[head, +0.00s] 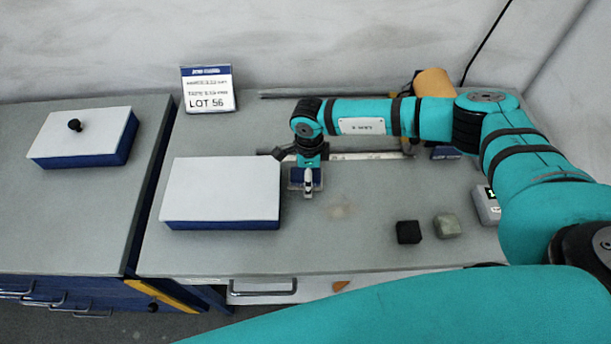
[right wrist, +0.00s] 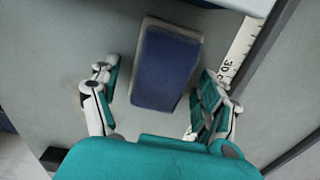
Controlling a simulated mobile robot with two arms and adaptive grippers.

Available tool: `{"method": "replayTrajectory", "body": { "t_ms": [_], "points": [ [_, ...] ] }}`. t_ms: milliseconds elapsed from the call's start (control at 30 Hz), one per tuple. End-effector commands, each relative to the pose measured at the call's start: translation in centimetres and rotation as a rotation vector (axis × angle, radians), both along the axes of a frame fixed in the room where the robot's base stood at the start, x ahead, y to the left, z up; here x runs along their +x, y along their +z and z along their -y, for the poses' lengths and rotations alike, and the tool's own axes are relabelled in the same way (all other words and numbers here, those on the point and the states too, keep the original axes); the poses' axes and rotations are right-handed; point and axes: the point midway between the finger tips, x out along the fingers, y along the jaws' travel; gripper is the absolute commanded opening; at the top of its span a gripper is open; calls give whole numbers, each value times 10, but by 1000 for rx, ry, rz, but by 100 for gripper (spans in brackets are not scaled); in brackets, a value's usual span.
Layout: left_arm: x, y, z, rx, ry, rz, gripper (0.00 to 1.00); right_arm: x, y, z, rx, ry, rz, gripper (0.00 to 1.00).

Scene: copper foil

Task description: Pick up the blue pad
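The blue pad (right wrist: 165,68) is a small block with a blue top and a paler grey side in the right wrist view. It lies on the grey bench top. In the head view only a bit of the pad (head: 296,174) shows behind my right gripper (head: 309,190). My right gripper points down over the pad. In the right wrist view its fingers (right wrist: 157,76) are spread, one on each side of the pad, with gaps between. I cannot tell their exact height above the bench. My left gripper is not in view.
A white-topped blue box (head: 220,190) stands close left of my right gripper. A steel ruler (head: 360,156) lies behind. A black cube (head: 408,232), a grey-green cube (head: 447,225) and a small device (head: 486,206) sit to the right. A sign (head: 208,90) stands at the back.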

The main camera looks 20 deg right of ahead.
Motion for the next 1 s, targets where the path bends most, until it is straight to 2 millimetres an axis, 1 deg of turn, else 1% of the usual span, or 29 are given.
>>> {"method": "replayTrajectory", "body": {
  "t_ms": [33, 67, 300, 400, 633, 733, 867, 1000],
  "points": [
    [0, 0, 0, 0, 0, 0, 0, 0, 0, 0, 0, 0, 0, 69],
    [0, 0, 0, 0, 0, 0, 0, 0, 0, 0, 0, 0, 0, 65],
    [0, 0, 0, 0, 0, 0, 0, 0, 1, 0, 0, -1, 0, 34],
    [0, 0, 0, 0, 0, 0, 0, 0, 1, 0, 1, -1, 0, 22],
    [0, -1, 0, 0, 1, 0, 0, 1, 2, 0, 1, -1, 1, 22],
    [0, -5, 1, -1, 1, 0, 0, 1, 11, 0, 2, -1, 3, 22],
    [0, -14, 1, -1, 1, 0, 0, 2, 33, 0, 3, 0, 6, 22],
    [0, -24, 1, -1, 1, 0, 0, 2, 62, 0, 2, 0, 5, 22]
  ]
}}
